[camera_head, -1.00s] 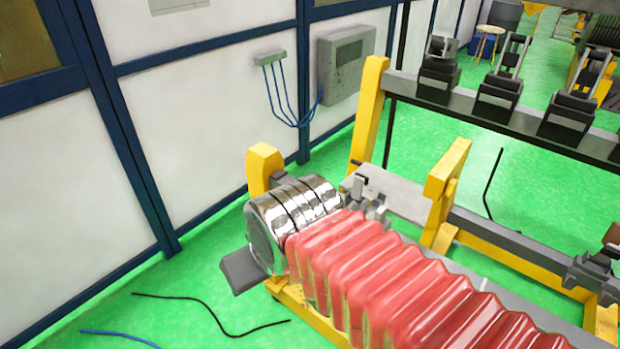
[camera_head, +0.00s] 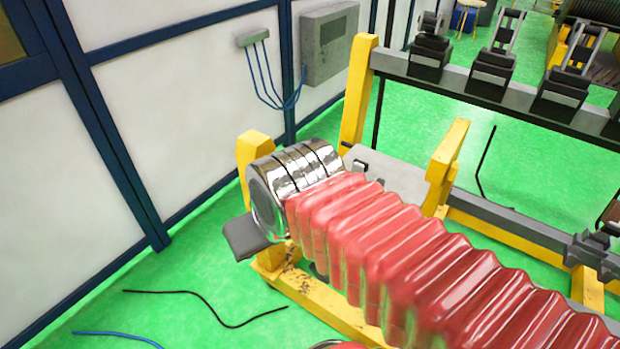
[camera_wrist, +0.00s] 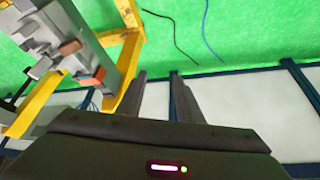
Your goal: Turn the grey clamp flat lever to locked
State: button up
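In the wrist view, a grey clamp assembly (camera_wrist: 48,52) with orange-brown blocks sits on a yellow frame at the upper left. Its lever position cannot be made out. My gripper (camera_wrist: 157,76) is open and empty; its two dark fingers are spread over green floor and the wall base, apart from the clamp and to its right. In the head view, several dark grey clamps (camera_head: 493,68) with raised, open-framed levers stand on a rail at the upper right. Another grey clamp (camera_head: 592,250) sits lower right. The gripper fingers are hidden there behind my red-sleeved arm.
Yellow posts (camera_head: 358,90) and a grey beam (camera_head: 520,228) stand close behind my arm. A white panelled wall (camera_head: 150,110) with a grey box (camera_head: 328,42) runs along the left. Black and blue cables (camera_head: 205,300) lie on the open green floor.

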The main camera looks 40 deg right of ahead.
jog(key=w+d+m+g, duration=0.5)
jog(key=w+d+m, duration=0.8)
jog(key=w+d, duration=0.8)
jog(key=d, duration=0.4)
jog(key=shift+m+g, duration=0.3)
jog(key=shift+m, duration=0.1)
jog(key=shift+a+f, duration=0.1)
jog(key=shift+f, duration=0.1)
notch_tip(320, 180, down, 14)
jog(key=shift+r, duration=0.15)
grip_shut()
